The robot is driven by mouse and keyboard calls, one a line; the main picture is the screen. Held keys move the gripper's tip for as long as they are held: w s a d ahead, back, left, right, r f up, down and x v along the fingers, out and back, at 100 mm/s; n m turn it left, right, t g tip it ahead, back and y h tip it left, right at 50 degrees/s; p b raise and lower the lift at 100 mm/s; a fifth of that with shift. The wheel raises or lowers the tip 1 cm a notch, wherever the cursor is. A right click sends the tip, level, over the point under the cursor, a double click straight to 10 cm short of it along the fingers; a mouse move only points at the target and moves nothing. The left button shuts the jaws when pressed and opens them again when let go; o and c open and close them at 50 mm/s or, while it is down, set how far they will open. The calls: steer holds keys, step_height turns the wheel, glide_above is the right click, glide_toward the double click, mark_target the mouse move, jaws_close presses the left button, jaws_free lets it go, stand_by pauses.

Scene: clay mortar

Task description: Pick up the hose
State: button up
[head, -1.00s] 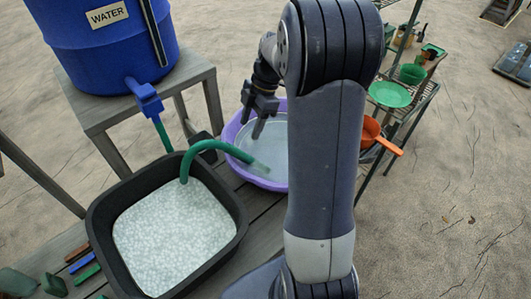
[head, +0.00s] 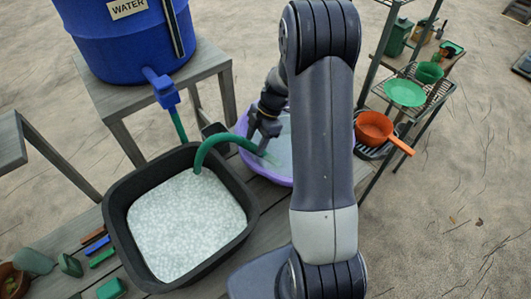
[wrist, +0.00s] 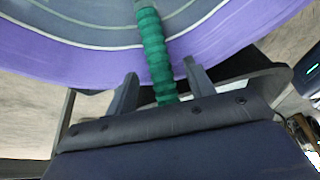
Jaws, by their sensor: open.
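The green hose (head: 212,145) runs down from the blue tap (head: 163,88), passes behind the rim of the black tub and arches over toward the purple basin (head: 248,160). Its far end lies at the basin, partly hidden by my gripper (head: 263,148). In the wrist view the ribbed hose (wrist: 154,45) runs lengthwise between the two fingers of my gripper (wrist: 162,88). The fingers stand apart, with a gap on each side of the hose. The purple basin also shows in the wrist view (wrist: 90,52).
The black tub (head: 118,215) of whitish, bubbly liquid stands on the wooden bench. A blue water barrel (head: 120,45) stands on a stand behind. An orange pan (head: 374,127) and a green plate (head: 404,92) sit on a rack at right. Brushes and blocks lie at lower left.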

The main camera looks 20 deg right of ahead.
steer(key=shift+a+f, duration=0.1)
steer(key=shift+f, duration=0.3)
steer(key=shift+c, duration=0.2)
steer(key=c, duration=1)
steer(key=shift+r, duration=0.1)
steer(key=a+r+p, duration=0.1)
steer(key=a+r, duration=0.1)
steer(key=r, duration=0.7)
steer(key=a+r+p, duration=0.1)
steer(key=a+r, duration=0.2)
steer(key=r, duration=0.6)
steer(key=shift+s+a+r, duration=0.2)
steer(key=shift+s, duration=0.25)
